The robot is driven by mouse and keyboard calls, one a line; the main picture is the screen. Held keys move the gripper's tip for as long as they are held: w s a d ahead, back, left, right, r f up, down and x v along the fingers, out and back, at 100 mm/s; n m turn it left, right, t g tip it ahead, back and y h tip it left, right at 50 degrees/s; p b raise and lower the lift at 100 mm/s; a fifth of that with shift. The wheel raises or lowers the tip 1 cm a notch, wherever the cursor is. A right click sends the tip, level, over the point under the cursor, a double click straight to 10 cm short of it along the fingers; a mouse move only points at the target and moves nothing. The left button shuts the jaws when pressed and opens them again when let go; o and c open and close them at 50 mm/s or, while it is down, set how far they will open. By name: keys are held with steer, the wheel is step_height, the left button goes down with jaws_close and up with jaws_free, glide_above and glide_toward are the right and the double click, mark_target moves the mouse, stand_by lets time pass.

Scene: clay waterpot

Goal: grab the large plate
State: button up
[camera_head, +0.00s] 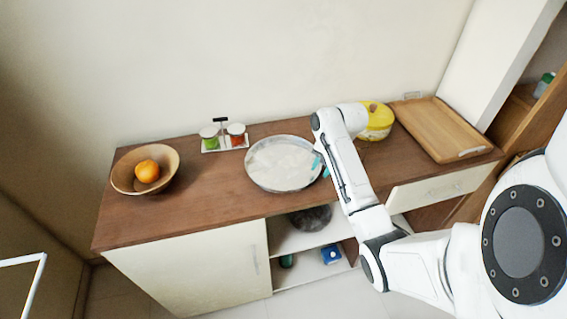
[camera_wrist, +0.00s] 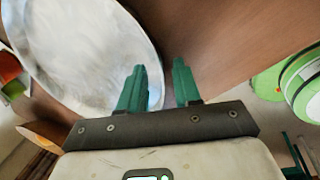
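The large plate (camera_head: 280,165) is round, shallow and pale with a metallic rim, and it lies on the brown cabinet top. It also fills the left of the wrist view (camera_wrist: 80,50). My gripper (camera_wrist: 160,70) is open at the plate's right edge. In the wrist view the left green finger overlaps the plate and the right finger is outside the rim, over brown wood. The rim passes between the fingers. I cannot tell whether either finger touches it. In the head view my arm hides most of the gripper.
A wooden bowl (camera_head: 121,178) with an orange (camera_head: 147,171) stands at the left. A rack of two jars (camera_head: 222,137) is behind the plate. A yellow pot (camera_head: 377,122) and a wooden tray (camera_head: 440,128) are at the right. Bare wood lies between bowl and plate.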

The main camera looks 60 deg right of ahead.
steer(key=shift+w+f, duration=0.1)
steer(key=shift+f, duration=0.35)
jaws_close()
stand_by(0.3)
